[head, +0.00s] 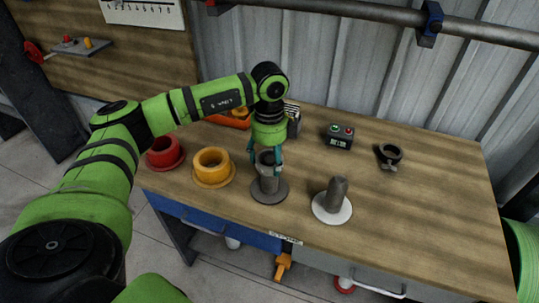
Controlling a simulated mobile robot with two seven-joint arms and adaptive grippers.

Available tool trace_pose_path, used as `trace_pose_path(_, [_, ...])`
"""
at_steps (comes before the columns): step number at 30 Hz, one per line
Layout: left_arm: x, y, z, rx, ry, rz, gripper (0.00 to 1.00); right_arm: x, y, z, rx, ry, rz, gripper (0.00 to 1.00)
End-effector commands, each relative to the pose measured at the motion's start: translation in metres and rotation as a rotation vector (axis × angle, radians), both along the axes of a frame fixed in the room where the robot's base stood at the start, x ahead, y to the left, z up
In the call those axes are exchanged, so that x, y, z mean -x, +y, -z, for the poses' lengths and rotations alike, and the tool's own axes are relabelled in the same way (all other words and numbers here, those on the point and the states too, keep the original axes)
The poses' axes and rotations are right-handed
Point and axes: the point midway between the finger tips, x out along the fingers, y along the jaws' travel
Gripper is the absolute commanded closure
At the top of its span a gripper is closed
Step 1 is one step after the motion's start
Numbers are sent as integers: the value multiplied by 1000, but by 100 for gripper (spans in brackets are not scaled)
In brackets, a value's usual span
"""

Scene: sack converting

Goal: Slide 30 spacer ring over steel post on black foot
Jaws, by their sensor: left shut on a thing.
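My left gripper (265,164) points down at the middle of the bench, shut on a dark grey ring (267,157) between its fingers. The ring is at the top of the grey steel post (268,184), which stands upright on a round black foot (269,194). The fingers and the ring hide the post's top, so I cannot tell how far the ring is around it. No number can be read on the ring. A second grey post (337,192) stands on a white foot (332,214) to the right. My right gripper is out of view.
A red flanged ring (165,153) and a yellow one (212,168) stand left of the black foot. Behind are an orange bin (228,121), a button box (339,136) and a black clamp ring (389,154). The bench's right side (430,210) is clear.

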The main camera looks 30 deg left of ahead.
Motion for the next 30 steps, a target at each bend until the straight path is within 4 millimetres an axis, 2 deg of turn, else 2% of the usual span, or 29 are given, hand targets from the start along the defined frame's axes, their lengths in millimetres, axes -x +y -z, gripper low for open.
trace_pose_path(30, [0,0,58,1,-2,0,82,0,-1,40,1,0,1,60])
